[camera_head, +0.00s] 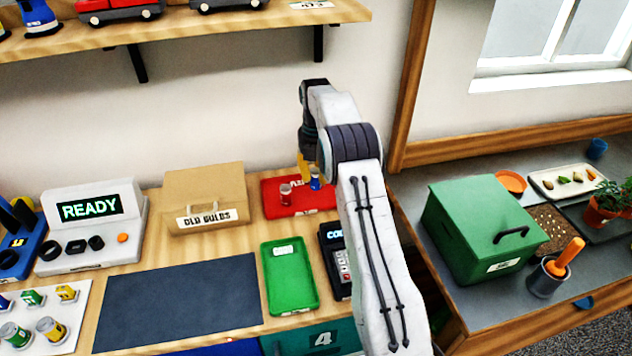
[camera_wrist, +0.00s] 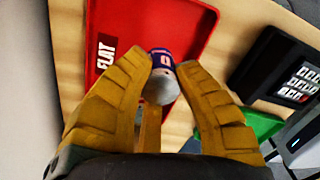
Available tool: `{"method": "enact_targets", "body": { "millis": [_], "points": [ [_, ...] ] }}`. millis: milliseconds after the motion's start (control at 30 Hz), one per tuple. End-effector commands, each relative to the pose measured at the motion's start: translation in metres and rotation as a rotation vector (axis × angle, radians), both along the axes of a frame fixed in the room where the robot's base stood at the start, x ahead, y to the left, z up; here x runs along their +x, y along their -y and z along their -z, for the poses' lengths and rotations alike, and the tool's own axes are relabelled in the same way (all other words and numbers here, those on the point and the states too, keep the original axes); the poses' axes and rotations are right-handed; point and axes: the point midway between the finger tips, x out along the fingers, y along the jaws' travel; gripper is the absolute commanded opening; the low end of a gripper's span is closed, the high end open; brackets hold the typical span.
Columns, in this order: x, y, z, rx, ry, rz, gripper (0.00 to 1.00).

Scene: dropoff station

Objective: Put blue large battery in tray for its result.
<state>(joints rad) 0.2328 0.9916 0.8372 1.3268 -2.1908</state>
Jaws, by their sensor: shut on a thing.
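My gripper (camera_head: 309,172) is shut on the blue large battery (camera_head: 315,183) over the red tray (camera_head: 327,206) at the back of the bench. In the wrist view the fingers close around the battery (camera_wrist: 161,58), which has a silver end and a blue band with a pale mark. The red tray (camera_wrist: 198,32) lies beneath it and carries a "FLAT" label. Whether the battery touches the tray floor I cannot tell. A small silver-and-red item (camera_head: 285,193) shows in the tray, left of the battery. The green tray (camera_head: 290,306) lies nearer, with no battery visible in it.
A tester (camera_head: 90,230) reading "READY" stands at the left, beside the cardboard "OLD BULBS" box (camera_head: 205,198). A dark keypad device (camera_head: 335,262) sits right of the green tray. Several batteries stand on a white board (camera_head: 70,310) at the front left. The dark mat (camera_head: 180,303) is clear.

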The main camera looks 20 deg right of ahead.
Motion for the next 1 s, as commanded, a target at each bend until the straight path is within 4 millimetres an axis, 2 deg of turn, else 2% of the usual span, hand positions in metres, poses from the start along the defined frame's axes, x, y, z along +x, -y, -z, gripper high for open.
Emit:
{"method": "enact_targets", "body": {
  "millis": [600, 1000],
  "points": [
    [0.000, 0.000, 0.037, 0.001, -0.001, 0.000, 0.00],
    [0.000, 0.000, 0.041, 0.000, 0.000, 0.000, 0.00]
  ]
}}
